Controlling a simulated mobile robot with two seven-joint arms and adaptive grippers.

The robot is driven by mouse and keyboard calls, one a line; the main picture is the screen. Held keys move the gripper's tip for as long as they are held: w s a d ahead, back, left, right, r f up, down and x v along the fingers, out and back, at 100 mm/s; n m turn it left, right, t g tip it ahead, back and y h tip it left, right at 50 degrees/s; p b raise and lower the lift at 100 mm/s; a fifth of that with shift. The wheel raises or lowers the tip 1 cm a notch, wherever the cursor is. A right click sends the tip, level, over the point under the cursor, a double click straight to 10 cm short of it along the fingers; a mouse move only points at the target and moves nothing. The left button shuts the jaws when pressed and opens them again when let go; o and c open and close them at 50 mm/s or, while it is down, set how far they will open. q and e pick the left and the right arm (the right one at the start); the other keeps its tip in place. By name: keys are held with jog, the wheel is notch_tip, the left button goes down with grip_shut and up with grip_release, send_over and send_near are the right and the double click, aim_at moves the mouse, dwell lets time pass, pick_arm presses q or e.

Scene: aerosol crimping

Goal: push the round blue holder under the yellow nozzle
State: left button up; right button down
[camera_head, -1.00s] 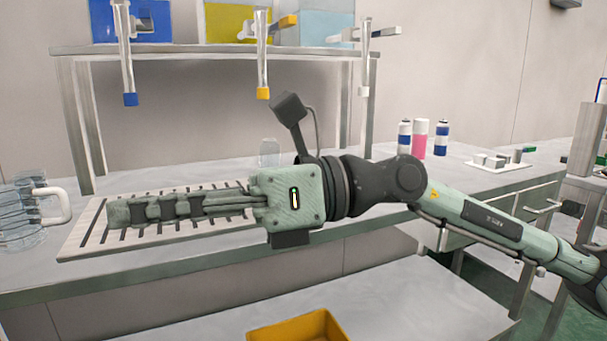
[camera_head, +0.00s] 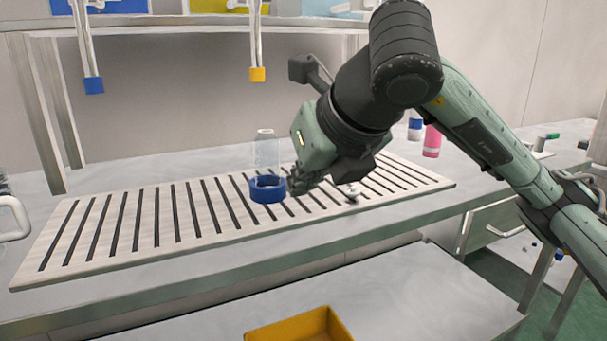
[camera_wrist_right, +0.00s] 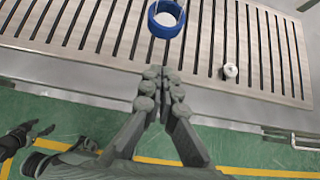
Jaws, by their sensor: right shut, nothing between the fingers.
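The round blue holder (camera_head: 267,190) sits on the slatted board, with a clear bottle (camera_head: 266,152) rising from it or just behind it. The holder also shows at the top of the right wrist view (camera_wrist_right: 165,30). The yellow nozzle (camera_head: 257,74) hangs from the shelf, above and apart from the holder. My right gripper (camera_head: 297,187) is just right of the holder in the head view. Its fingertips (camera_wrist_right: 160,75) are together and empty in the right wrist view, with a gap to the holder. Whether they touch it is unclear in the head view.
The slatted board (camera_head: 50,258) spans the bench. A small white piece (camera_head: 353,190) lies on it right of the gripper. A blue nozzle (camera_head: 93,85) hangs at left. A pink can (camera_head: 432,141) stands behind my right arm. A yellow bin (camera_head: 290,330) is below in front.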

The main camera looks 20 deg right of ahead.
aim_at(272, 183)
jog(key=x, duration=0.6)
jog(key=w+p, duration=0.1)
jog(key=w, duration=0.2)
jog(key=shift+w+f, duration=0.1)
jog(key=shift+w, duration=0.1)
pick_arm(q)
jog(key=shift+w+d+f, duration=0.1)
jog(key=shift+f, duration=1.4)
pick_arm(e)
jog(key=shift+w+a, duration=0.1)
jog(key=shift+w, duration=0.35)
jog(key=shift+w+f, duration=0.15)
jog(key=shift+w, duration=0.1)
jog(key=w+b, duration=0.1)
jog(key=w, duration=0.1)
jog(key=shift+w+b, duration=0.3)
jog(key=shift+b, duration=0.1)
jog(key=shift+w, duration=0.15)
pick_arm(q)
notch_tip(272, 183, up, 5)
jog(key=shift+f, duration=0.1)
